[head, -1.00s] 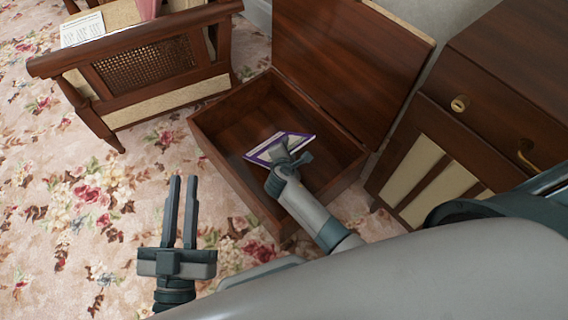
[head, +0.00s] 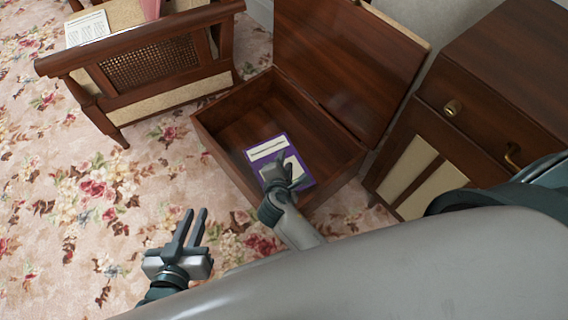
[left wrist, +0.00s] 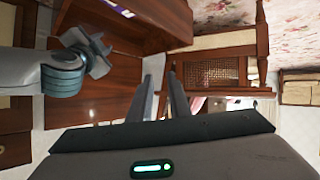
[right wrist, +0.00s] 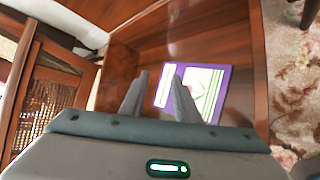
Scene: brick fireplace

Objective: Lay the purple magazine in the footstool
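The purple magazine (head: 265,150) lies on the floor of the open footstool (head: 229,172), near its front right corner. It also shows in the right wrist view (right wrist: 208,86), apparently flat, beyond my right fingertips. My right gripper (head: 288,171) is over the magazine inside the footstool in the head view and covers part of it. Its fingers are apart with nothing between them. My left gripper (head: 194,220) is open and empty, left of the footstool in front, above the carpet. The footstool's lid (head: 350,60) stands raised at the back.
A dark wood armchair (head: 150,65) with cane panels stands at the back left and holds a printed sheet (head: 87,29). A wooden cabinet (head: 480,95) stands close on the right. The floral carpet (head: 70,190) at the left is clear.

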